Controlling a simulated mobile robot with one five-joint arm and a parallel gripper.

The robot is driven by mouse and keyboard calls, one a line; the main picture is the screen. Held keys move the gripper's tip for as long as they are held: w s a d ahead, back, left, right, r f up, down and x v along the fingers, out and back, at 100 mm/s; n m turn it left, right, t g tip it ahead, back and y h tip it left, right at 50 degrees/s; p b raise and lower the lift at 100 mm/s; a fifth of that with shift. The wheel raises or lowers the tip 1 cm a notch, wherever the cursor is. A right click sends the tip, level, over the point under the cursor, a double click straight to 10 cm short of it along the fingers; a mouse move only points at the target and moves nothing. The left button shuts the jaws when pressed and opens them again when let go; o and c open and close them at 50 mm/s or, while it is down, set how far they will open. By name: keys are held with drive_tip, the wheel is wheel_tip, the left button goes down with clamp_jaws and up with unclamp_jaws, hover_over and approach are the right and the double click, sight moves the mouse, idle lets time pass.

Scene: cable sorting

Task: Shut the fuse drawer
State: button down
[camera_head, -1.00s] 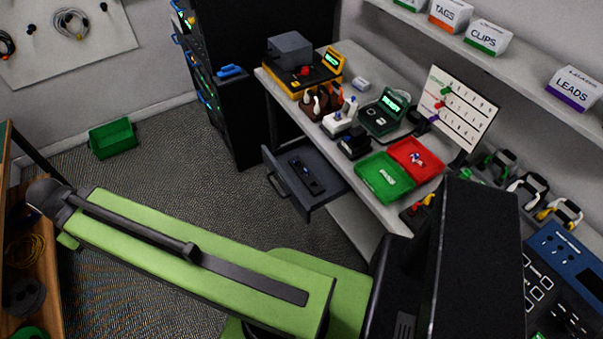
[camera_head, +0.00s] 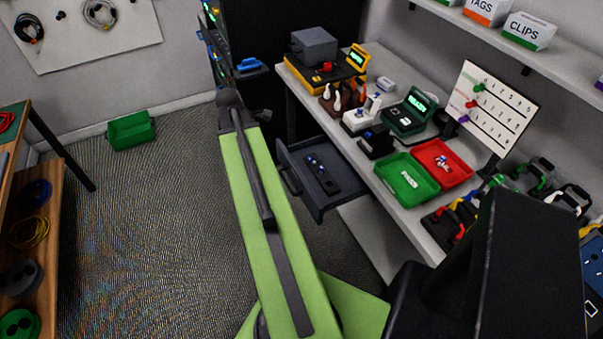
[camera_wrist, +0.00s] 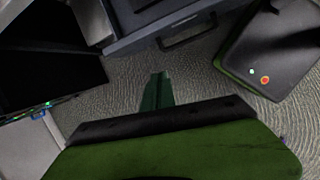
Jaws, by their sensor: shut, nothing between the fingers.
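The fuse drawer (camera_head: 329,203) is a dark grey drawer under the workbench, pulled out, with its front and bar handle (camera_head: 290,181) facing left. A dark strip with small blue parts (camera_head: 322,174) lies inside it. In the wrist view, the drawer front (camera_wrist: 150,38) crosses the top, with its handle (camera_wrist: 188,33) just below the front's edge. My gripper (camera_wrist: 158,76) is shut and empty, apart from the handle, with carpet showing between them. In the head view my green arm stands left of the drawer, and the gripper itself is hidden.
The workbench (camera_head: 390,220) holds a green tray (camera_head: 407,190), a red tray (camera_head: 455,175) and several devices. A black rack (camera_head: 285,45) stands behind the drawer. A green bin (camera_head: 130,130) lies on the floor at left.

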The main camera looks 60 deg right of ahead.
drive_tip(key=n+g, duration=0.1)
drive_tip(key=n, duration=0.1)
approach(306, 168)
drive_tip(key=b+v, duration=0.1)
drive_tip(key=v, duration=0.3)
drive_tip(key=shift+f+b, duration=0.4)
drive_tip(key=shift+f, duration=0.05)
drive_tip(key=b+x, duration=0.8)
drive_tip(key=x, duration=0.1)
drive_tip(key=shift+d+f+b, duration=0.1)
drive_tip(key=shift+d+b, duration=0.05)
drive_tip(key=shift+b, duration=0.15)
